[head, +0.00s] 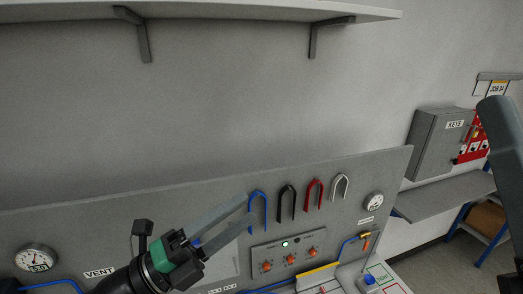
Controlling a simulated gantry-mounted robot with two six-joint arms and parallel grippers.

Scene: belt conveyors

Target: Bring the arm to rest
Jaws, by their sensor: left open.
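My left arm comes in from the bottom left, black with a green band. Its gripper (249,207) points up and to the right in front of the grey panel (150,222). Its two long grey fingers are apart, with nothing seen between them. The fingertips overlap the blue U-shaped handle (266,211) in the picture; I cannot tell whether they touch it.
Black (293,203), red (320,199) and white (346,187) U-shaped handles are on the panel, above a box with orange knobs (290,259). Gauges sit at left (37,258) and right (374,202). A shelf (220,12) is above; a KEYS cabinet (438,146) is right.

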